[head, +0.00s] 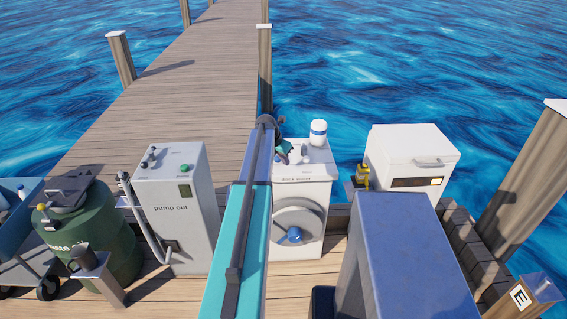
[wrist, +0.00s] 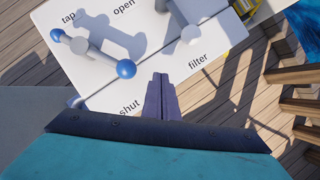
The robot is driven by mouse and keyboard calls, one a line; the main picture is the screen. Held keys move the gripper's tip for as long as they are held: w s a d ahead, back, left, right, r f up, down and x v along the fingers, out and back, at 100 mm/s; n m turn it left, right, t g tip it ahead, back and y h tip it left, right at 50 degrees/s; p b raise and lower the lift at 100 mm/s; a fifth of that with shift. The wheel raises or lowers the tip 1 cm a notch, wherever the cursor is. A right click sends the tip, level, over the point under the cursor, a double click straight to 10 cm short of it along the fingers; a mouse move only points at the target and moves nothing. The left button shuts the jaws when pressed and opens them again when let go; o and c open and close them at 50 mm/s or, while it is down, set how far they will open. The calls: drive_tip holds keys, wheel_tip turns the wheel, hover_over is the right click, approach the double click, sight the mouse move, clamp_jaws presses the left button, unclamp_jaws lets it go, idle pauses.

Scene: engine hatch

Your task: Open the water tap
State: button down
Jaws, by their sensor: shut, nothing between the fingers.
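The blue ball lies between the printed words "open" and "shut". My gripper (wrist: 160,78) is shut and empty, right of the blue ball and apart from it in the picture. In the head view, the white dock water cabinet (head: 315,172) stands behind my arm, which hides part of its top and the tap.
A grey handle (wrist: 184,22) stands near the word "filter". A white canister (head: 318,132) stands on the cabinet. The grey pump out cabinet (head: 175,225) is left, a white chest (head: 410,150) right. A green drum (head: 90,235) stands far left. Water lies beyond the dock.

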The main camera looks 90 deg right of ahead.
drive_tip(key=a+r+b, duration=0.1)
drive_tip(key=a+r, duration=0.2)
drive_tip(key=r, duration=0.3)
drive_tip(key=shift+w+r+b, duration=0.2)
drive_tip(key=shift+w+b, duration=0.05)
drive_tip(key=shift+b, duration=0.1)
drive_tip(key=shift+w+a+f, duration=0.1)
drive_tip(key=shift+a, duration=0.05)
